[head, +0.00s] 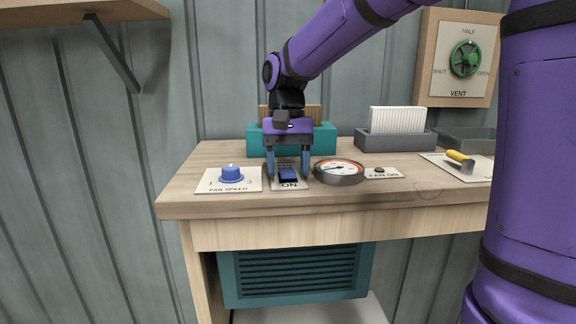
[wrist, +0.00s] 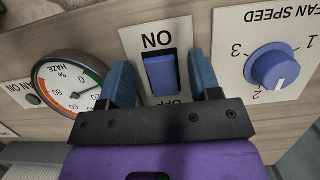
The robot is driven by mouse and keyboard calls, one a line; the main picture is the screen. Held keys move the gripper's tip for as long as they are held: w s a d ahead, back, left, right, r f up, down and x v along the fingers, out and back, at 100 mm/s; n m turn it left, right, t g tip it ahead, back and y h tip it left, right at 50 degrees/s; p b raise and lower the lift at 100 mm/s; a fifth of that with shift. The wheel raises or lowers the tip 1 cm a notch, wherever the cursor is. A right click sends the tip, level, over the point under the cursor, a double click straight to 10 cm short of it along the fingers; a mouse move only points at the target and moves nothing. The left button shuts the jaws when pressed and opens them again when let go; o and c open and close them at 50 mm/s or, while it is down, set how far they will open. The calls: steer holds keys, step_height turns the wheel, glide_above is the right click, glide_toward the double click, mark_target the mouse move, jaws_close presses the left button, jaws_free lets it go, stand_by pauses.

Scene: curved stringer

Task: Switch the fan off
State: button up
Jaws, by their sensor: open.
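The fan switch is a blue rocker (head: 289,175) on a white plate on the bench, with ON printed on the near side. In the wrist view the rocker (wrist: 161,73) shows with ON on one side and OFF partly hidden behind my gripper on the other. I cannot tell for sure which side is pressed. My gripper (head: 288,177) points down over the switch plate. Its blue fingers are apart, one on each side of the rocker, with nothing held, as the wrist view (wrist: 163,76) also shows. Contact with the plate cannot be told.
A blue FAN SPEED knob (head: 232,174) stands left of the switch. A round haze gauge (head: 339,171) is close on the right, then a FAN ON lamp (head: 380,170). A teal box (head: 325,138) stands behind my gripper. A teal louvred unit (head: 295,275) is below the bench.

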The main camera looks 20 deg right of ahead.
mark_target(287, 170)
steer(key=a+v, duration=0.1)
steer(key=v, duration=0.9)
steer(key=shift+d+r, duration=0.35)
steer(key=shift+d, duration=0.1)
steer(key=shift+w, duration=0.1)
steer(key=s+d+f+n+t, duration=0.1)
steer(key=s+d+f+t, duration=0.2)
steer(key=s, duration=0.8)
steer(key=s+d+f+n+t+h, duration=0.1)
steer(key=s+f+t, duration=0.4)
steer(key=s, duration=0.7)
steer(key=shift+d+f+n, duration=0.65)
steer(key=shift+d+n, duration=0.15)
steer(key=shift+d, duration=0.35)
